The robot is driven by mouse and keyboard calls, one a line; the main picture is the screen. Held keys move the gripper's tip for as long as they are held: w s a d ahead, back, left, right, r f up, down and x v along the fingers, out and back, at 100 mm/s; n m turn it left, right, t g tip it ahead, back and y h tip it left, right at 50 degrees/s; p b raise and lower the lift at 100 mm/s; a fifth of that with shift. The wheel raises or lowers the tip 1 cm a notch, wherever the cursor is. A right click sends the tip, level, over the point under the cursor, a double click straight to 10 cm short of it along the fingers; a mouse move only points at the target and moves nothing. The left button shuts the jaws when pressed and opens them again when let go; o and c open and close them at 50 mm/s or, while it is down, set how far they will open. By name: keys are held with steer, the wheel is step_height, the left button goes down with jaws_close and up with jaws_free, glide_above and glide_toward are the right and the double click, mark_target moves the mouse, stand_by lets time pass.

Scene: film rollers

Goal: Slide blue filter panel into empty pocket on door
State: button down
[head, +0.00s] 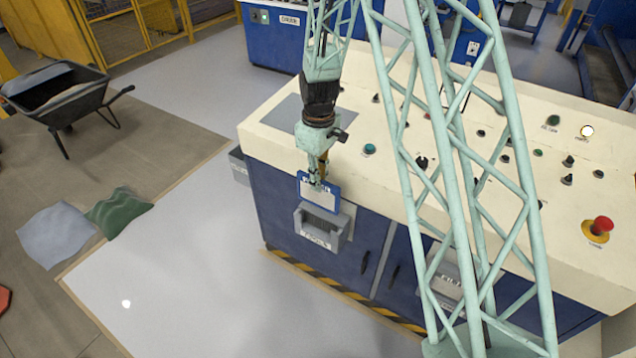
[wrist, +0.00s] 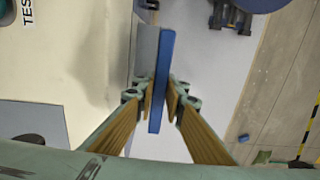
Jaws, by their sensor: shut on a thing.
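The blue filter panel (head: 319,191) has a pale middle and a blue rim. My gripper (head: 318,176) is shut on its upper part, in front of the dark blue cabinet. The panel hangs upright just above a grey pocket (head: 321,228) on the cabinet door (head: 290,222). The pocket's open top shows below the panel; I cannot tell whether the panel's lower edge touches it. In the wrist view the panel (wrist: 162,80) is seen edge-on between the two yellow-padded fingers (wrist: 162,103). A second grey holder (head: 447,280) sits further right, partly behind my arm.
The cream console top (head: 270,135) overhangs the cabinet close beside my gripper. It carries knobs and a red emergency button (head: 599,227). Black door handles (head: 365,262) stick out right of the pocket. Pale floor (head: 190,280) in front is clear; a wheelbarrow (head: 62,95) stands far left.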

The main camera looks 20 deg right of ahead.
steer(key=shift+f, duration=0.2)
stand_by(0.3)
step_height(320, 180, down, 14)
steer(key=b, duration=0.6)
steer(key=shift+r+b, duration=0.25)
steer(key=shift+b, duration=0.15)
stand_by(1.4)
steer(key=shift+f+b, duration=0.5)
steer(key=shift+f, duration=0.35)
stand_by(1.1)
steer(key=c, duration=2.6)
jaws_free()
steer(key=shift+o, duration=0.2)
steer(key=shift+r, duration=0.2)
steer(key=shift+r, duration=5.85)
